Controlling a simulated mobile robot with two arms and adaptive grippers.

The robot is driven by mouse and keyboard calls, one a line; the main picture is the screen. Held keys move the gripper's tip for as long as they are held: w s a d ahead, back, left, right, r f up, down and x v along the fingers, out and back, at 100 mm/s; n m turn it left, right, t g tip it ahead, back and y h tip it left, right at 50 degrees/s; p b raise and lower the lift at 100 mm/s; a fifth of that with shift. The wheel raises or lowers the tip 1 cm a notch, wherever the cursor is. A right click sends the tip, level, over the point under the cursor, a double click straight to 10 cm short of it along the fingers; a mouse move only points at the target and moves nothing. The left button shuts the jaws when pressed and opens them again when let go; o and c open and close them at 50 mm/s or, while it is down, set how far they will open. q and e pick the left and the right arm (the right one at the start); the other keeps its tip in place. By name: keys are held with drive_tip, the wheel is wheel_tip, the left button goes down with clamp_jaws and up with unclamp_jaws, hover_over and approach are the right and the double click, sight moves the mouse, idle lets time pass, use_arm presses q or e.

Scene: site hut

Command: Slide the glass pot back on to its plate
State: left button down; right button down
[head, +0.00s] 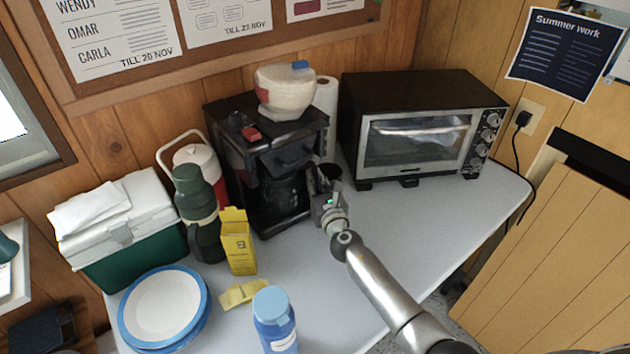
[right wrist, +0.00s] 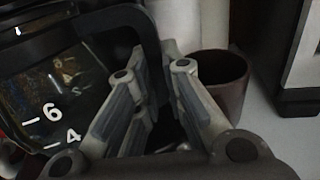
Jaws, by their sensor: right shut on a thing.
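The black coffee maker (head: 228,150) stands against the back wall. Its glass pot (head: 283,192) is low in its front, dark and partly hidden. In the right wrist view the glass pot (right wrist: 45,85) fills the left side, with white level marks 6 and 4, and its black handle (right wrist: 125,18) curves down between my fingers. My right gripper (head: 328,200), also in the right wrist view (right wrist: 157,72), is shut on the handle. The plate under the pot is hidden, so I cannot tell how the pot sits on it. My left gripper is not in view.
A dark brown cup (right wrist: 222,85) stands just beyond my right fingers. A toaster oven (head: 420,125) is to the right. A yellow carton (head: 238,242) and a green flask (head: 200,215) stand left of the coffee maker. The right front tabletop (head: 430,225) is clear.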

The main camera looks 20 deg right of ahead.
drive_tip(key=shift+f, duration=0.1)
idle(0.3)
drive_tip(key=c, duration=1.5)
unclamp_jaws()
drive_tip(key=shift+o, duration=0.2)
drive_tip(key=shift+s+f, duration=0.1)
drive_tip(key=shift+f, duration=0.05)
drive_tip(key=s, duration=1.2)
